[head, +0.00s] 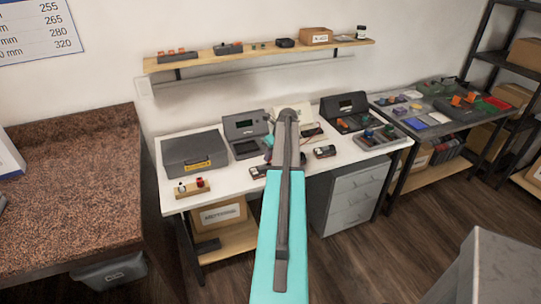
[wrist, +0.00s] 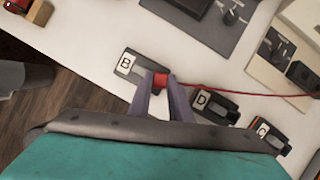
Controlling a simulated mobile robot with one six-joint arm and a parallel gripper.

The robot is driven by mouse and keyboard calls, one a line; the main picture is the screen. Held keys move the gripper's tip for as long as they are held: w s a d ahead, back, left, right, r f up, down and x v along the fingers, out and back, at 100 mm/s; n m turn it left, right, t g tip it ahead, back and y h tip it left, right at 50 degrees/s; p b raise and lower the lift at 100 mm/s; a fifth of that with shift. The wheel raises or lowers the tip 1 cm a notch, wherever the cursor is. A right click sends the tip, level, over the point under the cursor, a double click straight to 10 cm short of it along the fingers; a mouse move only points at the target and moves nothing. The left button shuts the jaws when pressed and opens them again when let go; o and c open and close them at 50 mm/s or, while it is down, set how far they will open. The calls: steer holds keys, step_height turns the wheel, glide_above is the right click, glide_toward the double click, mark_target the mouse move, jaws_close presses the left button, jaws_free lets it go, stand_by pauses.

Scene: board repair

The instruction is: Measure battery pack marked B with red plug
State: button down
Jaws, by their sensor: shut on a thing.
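In the wrist view my gripper (wrist: 161,92) is shut on a red plug (wrist: 161,80), held between the fingertips. A red wire (wrist: 235,91) runs from it to the right. The battery pack marked B (wrist: 125,65) lies on the white bench, with the plug at its right end; I cannot tell whether the plug is seated or only touching. Packs marked D (wrist: 202,98) and C (wrist: 262,131) lie to the right, partly behind my wrist. In the head view my arm hides the gripper and plug. A grey device with a screen (head: 245,127) stands at the back of the bench.
A dark case (head: 194,155) and a wooden block with knobs (head: 192,188) are on the bench's left. Another dark device (head: 344,106) stands at the back right. A shelf (head: 262,54) hangs above. A brown counter (head: 70,185) is at left.

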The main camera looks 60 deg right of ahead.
steer(key=shift+f, duration=1)
stand_by(2.4)
steer(key=c, duration=1.3)
jaws_free()
steer(key=shift+o, duration=0.2)
steer(key=shift+r+p, duration=1.2)
steer(key=shift+r, duration=0.4)
steer(key=shift+r+p, duration=1.85)
steer(key=shift+r, duration=1.1)
